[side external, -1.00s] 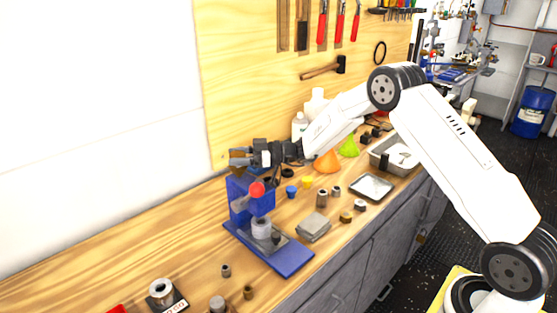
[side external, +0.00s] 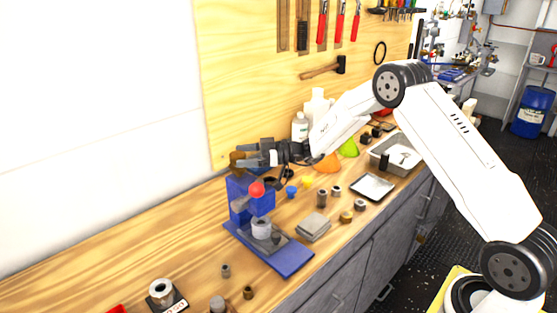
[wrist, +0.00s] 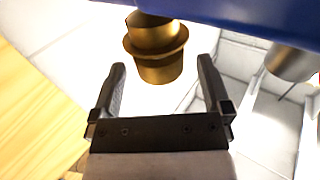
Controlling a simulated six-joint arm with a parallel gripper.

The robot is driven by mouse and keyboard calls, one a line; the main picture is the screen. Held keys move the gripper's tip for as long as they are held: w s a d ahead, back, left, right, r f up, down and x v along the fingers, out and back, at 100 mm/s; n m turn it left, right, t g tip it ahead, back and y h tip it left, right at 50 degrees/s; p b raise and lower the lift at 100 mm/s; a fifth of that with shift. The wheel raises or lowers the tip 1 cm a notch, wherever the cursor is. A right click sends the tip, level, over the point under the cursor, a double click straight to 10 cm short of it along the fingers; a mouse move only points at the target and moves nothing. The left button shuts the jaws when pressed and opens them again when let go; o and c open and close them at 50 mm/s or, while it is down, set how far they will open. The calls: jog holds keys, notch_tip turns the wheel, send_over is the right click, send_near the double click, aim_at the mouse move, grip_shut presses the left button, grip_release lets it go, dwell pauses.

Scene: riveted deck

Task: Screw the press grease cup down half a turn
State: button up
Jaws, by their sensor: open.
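The brass grease cup (wrist: 156,45) is a stepped, flanged piece at the top of the wrist view, next to the blue press body (wrist: 250,14). In the side view it shows as a small brass piece (side external: 236,157) on top of the blue press (side external: 237,188). My gripper (wrist: 161,64) is open, with its two dark fingers on either side of the cup's near end. No contact between finger and cup is visible. In the side view my gripper (side external: 247,154) lies level at the top of the press, partly covering the cup.
A red ball knob (side external: 257,189) is on the press's front. Orange (side external: 328,164) and green (side external: 349,149) cones, white bottles and small metal parts stand on the wooden bench to the right. A pegboard with tools rises behind. The bench's left part is mostly clear.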

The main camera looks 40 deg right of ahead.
jog(key=shift+v, duration=2.95)
jog(key=shift+w, duration=0.1)
jog(key=shift+w+d+n+g+y, duration=0.2)
jog(key=shift+w+n+g+y, duration=0.25)
jog(key=shift+n+g, duration=0.45)
jog(key=shift+w+d+n+g+y, duration=0.2)
jog(key=shift+w+n+g+y, duration=0.3)
jog(key=shift+g, duration=0.65)
jog(key=shift+w+d+n+g+y, duration=0.2)
jog(key=shift+w+n+g+y, duration=0.2)
jog(key=shift+n+g, duration=0.55)
jog(key=shift+a, duration=0.15)
jog(key=shift+x, duration=3.75)
jog(key=shift+s, duration=0.1)
jog(key=shift+m, duration=0.25)
jog(key=c, duration=1.3)
